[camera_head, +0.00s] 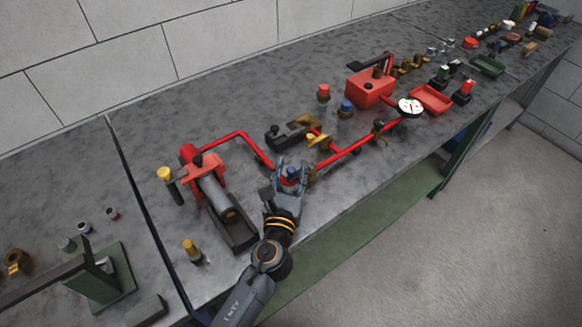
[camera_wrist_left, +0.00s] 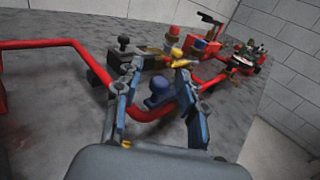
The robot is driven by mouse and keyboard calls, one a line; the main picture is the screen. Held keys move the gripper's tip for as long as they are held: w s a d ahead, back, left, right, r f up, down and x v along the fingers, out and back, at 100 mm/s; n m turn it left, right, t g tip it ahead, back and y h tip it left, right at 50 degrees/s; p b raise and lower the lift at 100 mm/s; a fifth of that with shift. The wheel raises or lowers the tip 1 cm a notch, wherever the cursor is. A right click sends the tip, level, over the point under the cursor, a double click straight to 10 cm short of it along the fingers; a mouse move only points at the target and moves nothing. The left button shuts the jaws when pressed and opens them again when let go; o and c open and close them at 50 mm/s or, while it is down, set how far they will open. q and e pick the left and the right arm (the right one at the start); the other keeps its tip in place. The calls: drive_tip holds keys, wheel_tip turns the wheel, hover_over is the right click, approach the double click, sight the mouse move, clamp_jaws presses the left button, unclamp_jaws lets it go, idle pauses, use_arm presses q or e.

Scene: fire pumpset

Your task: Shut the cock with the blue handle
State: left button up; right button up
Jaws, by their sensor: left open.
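The blue handle (camera_head: 291,174) of the cock sits on the red pipe, between the fingers of my left gripper (camera_head: 290,167). In the left wrist view the blue knob (camera_wrist_left: 161,90) stands upright on the pipe, ahead of the palm. My left gripper (camera_wrist_left: 160,68) is open, with one finger on each side of the knob. Gaps show between the knob and the fingers. In the head view the fingers partly hide the cock body. My right gripper is not in view.
A yellow-handled valve (camera_head: 318,141) sits on the pipe just beyond. A red pump (camera_head: 204,172) stands to the left. A loose blue-capped part (camera_head: 346,109) and a red-capped part (camera_head: 323,93) stand behind. A white gauge (camera_head: 411,107) is farther right. The bench's front edge is close.

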use_arm(q)
drive_tip(key=shift+w, duration=0.1)
drive_tip(key=shift+c, duration=1)
clamp_jaws()
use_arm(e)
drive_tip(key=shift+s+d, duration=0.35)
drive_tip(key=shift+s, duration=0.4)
